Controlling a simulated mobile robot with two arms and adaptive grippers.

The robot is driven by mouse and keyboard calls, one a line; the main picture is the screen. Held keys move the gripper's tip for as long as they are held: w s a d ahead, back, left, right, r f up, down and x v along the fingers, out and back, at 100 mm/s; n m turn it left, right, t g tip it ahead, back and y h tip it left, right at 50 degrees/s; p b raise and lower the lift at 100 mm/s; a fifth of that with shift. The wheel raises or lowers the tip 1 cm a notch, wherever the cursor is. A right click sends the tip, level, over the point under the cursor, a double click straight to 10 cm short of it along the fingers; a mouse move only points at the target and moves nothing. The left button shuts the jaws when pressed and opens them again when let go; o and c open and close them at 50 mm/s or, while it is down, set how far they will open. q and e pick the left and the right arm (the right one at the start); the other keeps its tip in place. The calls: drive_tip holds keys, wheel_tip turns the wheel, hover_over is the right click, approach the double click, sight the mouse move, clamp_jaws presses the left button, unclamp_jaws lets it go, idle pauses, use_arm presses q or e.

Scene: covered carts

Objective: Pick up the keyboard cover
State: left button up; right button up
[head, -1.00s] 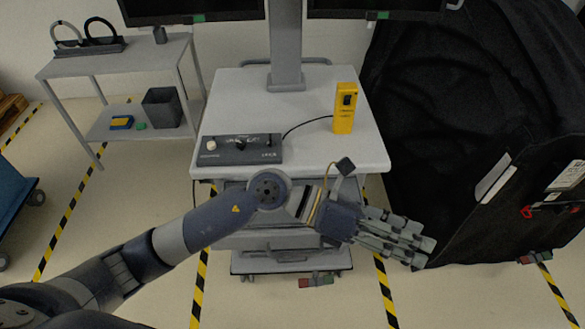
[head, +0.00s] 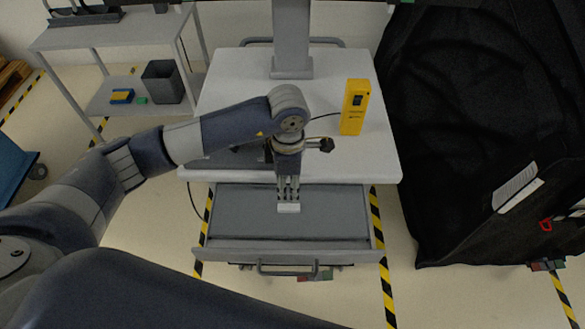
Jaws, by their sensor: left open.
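A flat grey panel (head: 240,212), which looks like the keyboard cover, lies in the pulled-out tray (head: 225,247) below the white cart top. A small pale piece (head: 289,208) shows at its middle, right at my fingertips; I cannot tell whether it is part of the panel. My left gripper (head: 288,198) points down over the panel, its fingers open. I cannot tell whether the fingertips touch it. My left arm hides part of the cart top and the back of the panel. My right gripper is not in view.
The white cart top (head: 225,90) carries a yellow device (head: 354,112) and a dark control box (head: 222,160), mostly behind my arm. A large black cover (head: 460,130) fills the right side. A side table (head: 105,35) with a grey bin (head: 162,82) stands at the left.

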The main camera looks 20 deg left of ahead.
use_arm(q)
drive_tip(key=p, duration=0.2)
hover_over(289, 206)
drive_tip(key=f, duration=0.4)
drive_tip(key=shift+s+f, duration=0.15)
drive_tip(key=shift+s, duration=0.2)
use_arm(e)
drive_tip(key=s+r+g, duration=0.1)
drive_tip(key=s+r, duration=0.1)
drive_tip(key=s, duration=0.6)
use_arm(q)
drive_tip(key=f, duration=0.3)
drive_tip(key=shift+w, duration=0.35)
drive_tip(key=shift+f, duration=1.05)
drive_tip(key=shift+c, duration=1.4)
clamp_jaws()
drive_tip(key=c, duration=0.7)
unclamp_jaws()
drive_tip(key=shift+p, duration=0.3)
drive_tip(key=shift+c, duration=0.2)
drive_tip(key=shift+r, duration=0.45)
drive_tip(key=shift+r+p, duration=0.5)
drive_tip(key=shift+p, duration=0.05)
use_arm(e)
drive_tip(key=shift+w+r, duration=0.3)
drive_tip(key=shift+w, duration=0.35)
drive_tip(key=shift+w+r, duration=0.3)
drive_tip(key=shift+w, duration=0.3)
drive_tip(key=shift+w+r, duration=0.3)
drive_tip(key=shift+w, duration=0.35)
